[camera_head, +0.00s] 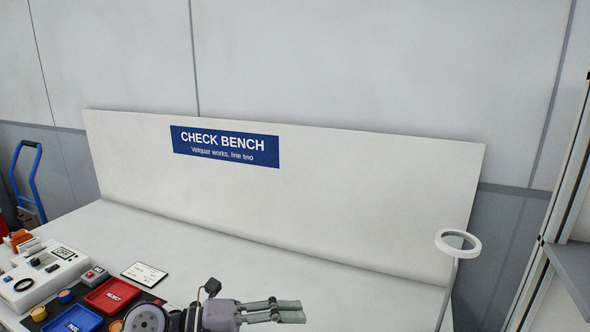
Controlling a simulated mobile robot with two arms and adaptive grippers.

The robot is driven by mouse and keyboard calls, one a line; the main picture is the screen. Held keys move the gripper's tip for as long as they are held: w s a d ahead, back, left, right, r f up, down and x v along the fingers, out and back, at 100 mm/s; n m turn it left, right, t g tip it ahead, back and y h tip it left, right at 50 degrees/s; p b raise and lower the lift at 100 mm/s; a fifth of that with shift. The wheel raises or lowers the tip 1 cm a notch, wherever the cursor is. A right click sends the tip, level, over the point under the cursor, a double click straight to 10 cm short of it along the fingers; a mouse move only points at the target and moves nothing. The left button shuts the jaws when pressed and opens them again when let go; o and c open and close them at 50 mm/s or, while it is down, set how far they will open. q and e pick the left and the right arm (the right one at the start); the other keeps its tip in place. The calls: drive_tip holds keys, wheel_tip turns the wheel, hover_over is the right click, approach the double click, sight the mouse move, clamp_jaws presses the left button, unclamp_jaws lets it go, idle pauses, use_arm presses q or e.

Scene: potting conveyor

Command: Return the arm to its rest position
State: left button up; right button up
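One gripper (290,310) shows at the bottom middle of the head view, with its fingers pointing right. Its arm comes in from the left along the bottom edge, so I take it as my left gripper. It is over the front part of the white bench (340,290). Its two fingers lie close together from this angle, and I cannot tell if they are open or shut. I see no object between them. Most of the arm is cut off by the bottom edge. My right gripper is not in view.
Left of the gripper are a red tray (112,295), a blue tray (75,321), a white device (45,273) and a card (144,273). A ring lamp (458,243) stands at right. A back panel (350,185) rises behind. The bench's middle is clear.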

use_arm(q)
wheel_tip(320, 180, up, 6)
drive_tip(key=n+t+h, duration=0.3)
drive_tip(key=n+t, duration=0.2)
drive_tip(key=w+a+n+t+y, duration=0.4)
drive_tip(key=a+n+t+y, duration=0.35)
drive_tip(key=n+t, duration=0.45)
drive_tip(key=s+a+f+n+g+y, duration=0.2)
drive_tip(key=a+f+n+g+y, duration=0.1)
drive_tip(key=a+f+n+y, duration=0.4)
drive_tip(key=s+a+f+n+g+y, duration=0.2)
drive_tip(key=s+a+f+n+y, duration=0.25)
drive_tip(key=f, duration=0.45)
drive_tip(key=s+f+n+g, duration=0.1)
drive_tip(key=s+f+g, duration=0.5)
drive_tip(key=s+f, duration=0.3)
drive_tip(key=s+f+n+g, duration=0.2)
drive_tip(key=s+f+g, duration=0.4)
drive_tip(key=s, duration=0.6)
wheel_tip(320, 180, down, 25)
drive_tip(key=s+a+f+g, duration=0.2)
drive_tip(key=s+f, duration=1.5)
drive_tip(key=shift+s+a+m, duration=0.3)
drive_tip(key=shift+m, duration=0.15)
drive_tip(key=shift+f, duration=0.1)
